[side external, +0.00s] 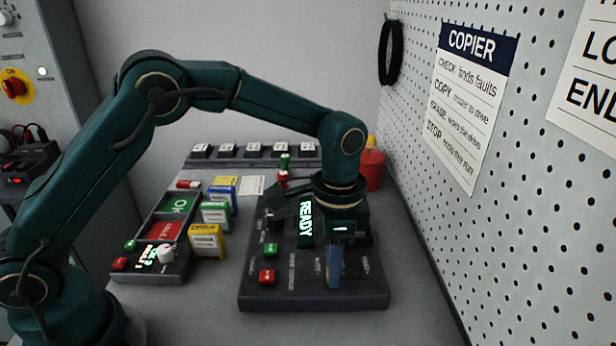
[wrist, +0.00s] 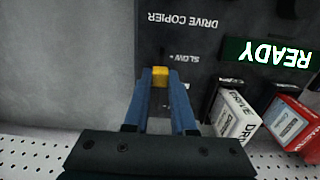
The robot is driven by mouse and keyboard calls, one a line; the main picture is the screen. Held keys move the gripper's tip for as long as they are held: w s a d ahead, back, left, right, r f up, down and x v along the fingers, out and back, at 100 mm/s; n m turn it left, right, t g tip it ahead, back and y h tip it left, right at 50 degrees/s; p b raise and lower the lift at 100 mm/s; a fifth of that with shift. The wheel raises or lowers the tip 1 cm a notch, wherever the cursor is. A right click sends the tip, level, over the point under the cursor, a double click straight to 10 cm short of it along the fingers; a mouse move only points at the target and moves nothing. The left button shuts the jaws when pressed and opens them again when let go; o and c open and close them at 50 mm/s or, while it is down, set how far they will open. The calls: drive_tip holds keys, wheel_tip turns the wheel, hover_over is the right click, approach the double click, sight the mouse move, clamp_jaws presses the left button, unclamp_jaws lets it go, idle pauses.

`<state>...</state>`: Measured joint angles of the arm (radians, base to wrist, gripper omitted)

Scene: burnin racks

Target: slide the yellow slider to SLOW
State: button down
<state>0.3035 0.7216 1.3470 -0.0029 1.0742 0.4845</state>
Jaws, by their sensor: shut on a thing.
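The yellow slider (wrist: 160,76) shows between my blue fingertips in the wrist view. My gripper (side external: 334,283) points down over the front right part of the dark drive copier panel (side external: 258,299), and it also shows in the wrist view (wrist: 160,84). It is shut on the slider. The SLOW label (wrist: 185,58) reads upside down in the wrist view, just above and to the right of the slider. In the side view my fingers hide the slider.
A lit READY display (side external: 306,218) stands on the panel behind my gripper, left of it. A green button (side external: 270,249) and a red button (side external: 267,277) are on its left. Boxed cartridges (wrist: 236,113) stand near my right finger in the wrist view. A pegboard wall (side external: 540,200) bounds the right.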

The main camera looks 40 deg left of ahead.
sight(315, 280)
drive_tip(key=shift+s+a, duration=0.95)
drive_tip(key=c, duration=0.7)
unclamp_jaws()
drive_tip(key=shift+r, duration=0.1)
drive_tip(key=shift+r, duration=2.5)
